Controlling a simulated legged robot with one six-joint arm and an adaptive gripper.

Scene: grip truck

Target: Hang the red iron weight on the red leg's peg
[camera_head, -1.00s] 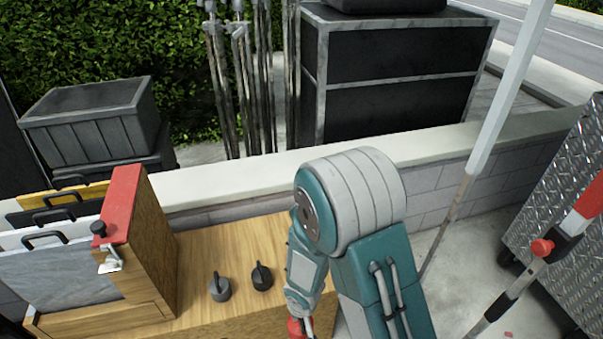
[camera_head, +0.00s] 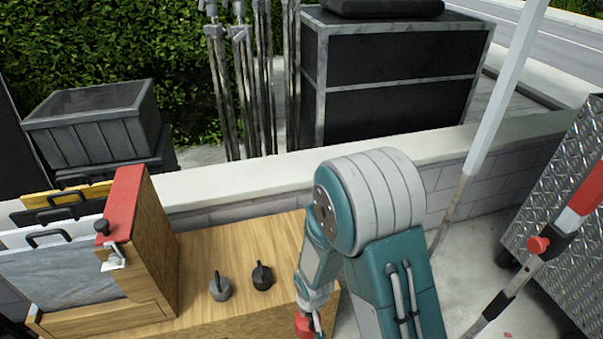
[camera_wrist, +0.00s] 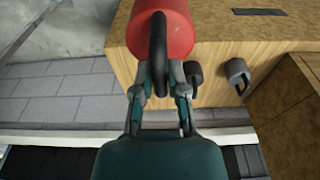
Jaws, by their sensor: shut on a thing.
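My gripper (camera_wrist: 160,88) is shut on the dark handle of the red iron weight (camera_wrist: 172,25) in the wrist view. In the head view the red weight (camera_head: 304,324) hangs below my arm at the bottom edge, partly cut off, by the right end of the wooden cart top. The red leg, a pole with a red band (camera_head: 590,195), stands at the right. Its red-ended peg (camera_head: 538,245) sticks out to the left, well apart from the weight.
A grey weight (camera_head: 220,287) and a black weight (camera_head: 262,276) stand on the wooden top (camera_head: 235,250). A red-topped wooden box (camera_head: 125,205) is at the left. A low wall (camera_head: 250,180) runs behind. A metal cart (camera_head: 560,195) stands behind the red leg.

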